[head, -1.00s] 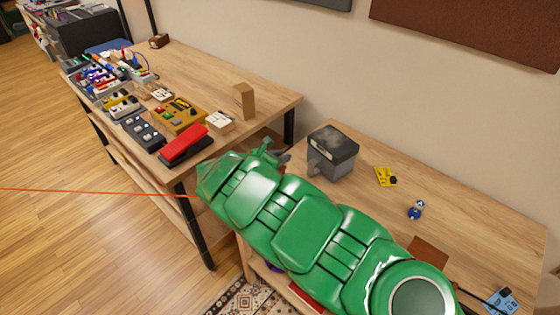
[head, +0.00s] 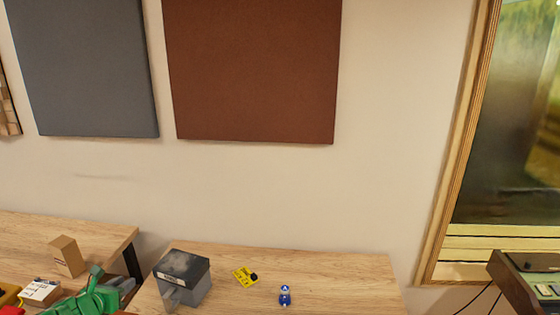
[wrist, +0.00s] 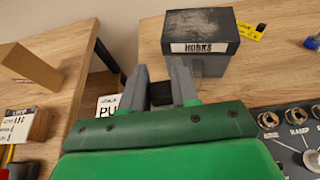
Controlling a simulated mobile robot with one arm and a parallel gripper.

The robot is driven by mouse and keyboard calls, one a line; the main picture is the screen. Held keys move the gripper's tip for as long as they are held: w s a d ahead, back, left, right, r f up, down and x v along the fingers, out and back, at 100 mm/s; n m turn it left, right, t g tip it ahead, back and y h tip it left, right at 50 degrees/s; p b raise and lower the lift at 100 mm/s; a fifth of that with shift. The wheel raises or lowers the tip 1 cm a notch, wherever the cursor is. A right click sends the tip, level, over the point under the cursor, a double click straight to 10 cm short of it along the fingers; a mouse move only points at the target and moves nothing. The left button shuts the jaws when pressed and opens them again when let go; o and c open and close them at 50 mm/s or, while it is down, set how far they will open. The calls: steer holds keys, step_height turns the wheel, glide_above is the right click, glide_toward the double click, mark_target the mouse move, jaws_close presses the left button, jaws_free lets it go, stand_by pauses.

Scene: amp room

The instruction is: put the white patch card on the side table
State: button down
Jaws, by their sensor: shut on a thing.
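My gripper (wrist: 160,80) is at the middle of the wrist view, shut on a small dark block between its fingers. A white card (wrist: 108,105) with the letters "PU" shows just left of the fingers. It appears to be the white patch card held by that dark grip; most of it is hidden behind the fingers and gripper body. The side table (head: 340,285) stands right of a gap in the head view; its top also shows in the wrist view (wrist: 152,38). My gripper is beside the table's left end, near the grey box.
A grey box (head: 183,278) labelled "HOOKS" (wrist: 200,40) stands on the side table's left part. A yellow card (head: 243,276) with a black knob and a blue-and-white item (head: 285,296) lie right of it. A longer table (head: 100,235) with a wooden block (head: 67,256) is at left.

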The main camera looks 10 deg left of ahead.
steer(key=w+d+r, duration=0.4)
steer(key=w+d, duration=0.6)
steer(key=w+d+r, duration=0.3)
steer(key=w+d, duration=0.7)
steer(key=w, duration=0.1)
steer(key=w+d+r, duration=0.4)
steer(key=w+d, duration=0.6)
steer(key=d, duration=0.1)
steer(key=w+d+r, duration=0.1)
steer(key=d+r, duration=0.2)
steer(key=d, duration=1)
steer(key=w+d+r, duration=0.2)
steer(key=d+r, duration=0.1)
steer(key=d, duration=1.1)
steer(key=w+d+r, duration=0.1)
steer(key=d+r, duration=0.2)
steer(key=d, duration=1.1)
steer(key=shift+w+d, duration=0.15)
steer(key=shift+d, duration=0.05)
